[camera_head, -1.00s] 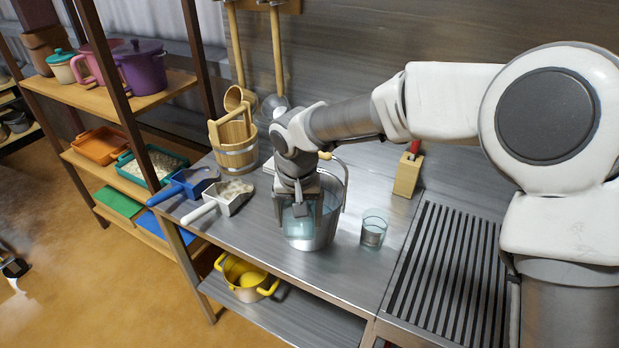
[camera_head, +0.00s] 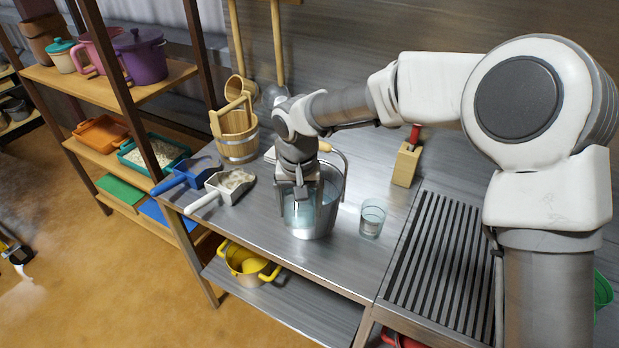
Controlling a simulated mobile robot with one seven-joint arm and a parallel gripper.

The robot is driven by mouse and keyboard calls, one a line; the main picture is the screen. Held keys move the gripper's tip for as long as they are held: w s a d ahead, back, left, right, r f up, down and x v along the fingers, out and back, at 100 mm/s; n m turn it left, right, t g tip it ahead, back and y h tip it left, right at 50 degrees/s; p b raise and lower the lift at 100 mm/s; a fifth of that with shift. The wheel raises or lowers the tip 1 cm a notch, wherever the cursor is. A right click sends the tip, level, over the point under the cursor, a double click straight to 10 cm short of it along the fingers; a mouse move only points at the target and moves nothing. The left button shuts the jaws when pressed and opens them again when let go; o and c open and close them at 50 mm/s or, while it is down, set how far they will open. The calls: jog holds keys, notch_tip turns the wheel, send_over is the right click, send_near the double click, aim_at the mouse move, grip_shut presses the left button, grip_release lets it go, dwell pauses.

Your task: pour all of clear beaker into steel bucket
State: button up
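The steel bucket (camera_head: 325,222) stands upright on the metal bench, its handle raised at the back. My gripper (camera_head: 300,210) points down at the left part of its mouth, fingers spread apart and tips reaching to or below the rim. A pale bluish, see-through patch shows between and below the fingers; I cannot tell whether it is liquid or a glass vessel between them. A clear glass beaker (camera_head: 372,218) stands upright on the bench just right of the bucket, apart from it and from my gripper. It seems to hold some clear content.
A wooden pail (camera_head: 236,145), a blue scoop (camera_head: 185,175) and a white scoop (camera_head: 225,186) with pale contents are left of the bucket. A wooden block (camera_head: 406,165) with a red-handled tool stands behind the beaker. A slatted drain (camera_head: 435,265) lies to the right.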

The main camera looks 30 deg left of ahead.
jog(key=shift+s+d+r+g+h+p, duration=0.1)
jog(key=shift+r+g+h+p, duration=0.4)
jog(key=shift+p, duration=1.2)
jog(key=shift+s+r+g+h+p, duration=0.15)
jog(key=shift+g+p, duration=0.65)
jog(key=shift+p, duration=0.85)
jog(key=shift+w+r+g+h+p, duration=0.1)
jog(key=shift+r+g+h+p, duration=0.4)
jog(key=shift+p, duration=0.8)
jog(key=shift+p, duration=0.4)
jog(key=shift+f+b, duration=0.5)
jog(key=shift+b, duration=0.35)
jog(key=f+t+y+b, duration=0.1)
jog(key=b, duration=0.3)
jog(key=f+t+y+b, duration=0.1)
jog(key=t+b, duration=0.1)
jog(key=b, duration=0.2)
jog(key=shift+b, duration=0.4)
jog(key=shift+w+f+t+y+b, duration=0.15)
jog(key=shift+t+y+b, duration=0.3)
jog(key=shift+b, duration=0.5)
jog(key=shift+r, duration=0.3)
jog(key=shift+f+t+b, duration=0.35)
jog(key=shift+t+b, duration=0.1)
jog(key=shift+b, duration=0.75)
jog(key=shift+w+f+b, duration=0.1)
jog(key=shift+f+b, duration=0.05)
jog(key=shift+b, duration=0.7)
